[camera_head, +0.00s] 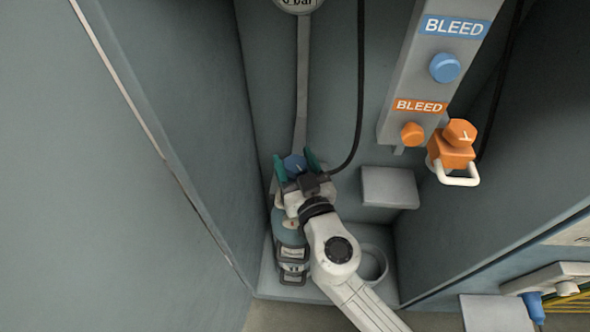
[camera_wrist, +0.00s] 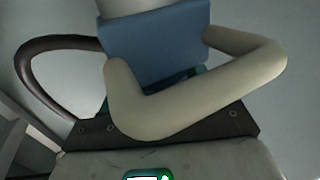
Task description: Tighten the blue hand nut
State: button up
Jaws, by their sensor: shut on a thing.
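The blue hand nut (camera_head: 294,164) is a round blue knob with a light mark, low at the back of the left bay in the head view. My gripper (camera_head: 296,162) has its teal fingers on either side of it and is shut on it. The nut sits above a teal cylinder (camera_head: 291,240), partly hidden behind my wrist. In the wrist view, a blue block (camera_wrist: 155,38) with a cream U-shaped handle (camera_wrist: 200,95) fills the middle. The block and handle hide most of the fingers, and the nut itself cannot be made out there.
A grey panel carries a blue BLEED knob (camera_head: 445,67) and an orange BLEED knob (camera_head: 412,133). An orange connector with an orange nut (camera_head: 460,132) and white handle hangs beside it. A black hose (camera_head: 360,80) runs down near my gripper. Grey walls stand close on the left.

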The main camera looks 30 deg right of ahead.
jog(key=shift+n+y, duration=0.7)
jog(key=shift+y, duration=0.4)
jog(key=shift+n+y+p, duration=0.4)
jog(key=shift+y+p, duration=0.15)
jog(key=shift+y, duration=0.15)
jog(key=shift+a+r+n+y+p, duration=0.1)
jog(key=shift+n+y+p, duration=0.5)
jog(key=shift+y+p, duration=0.25)
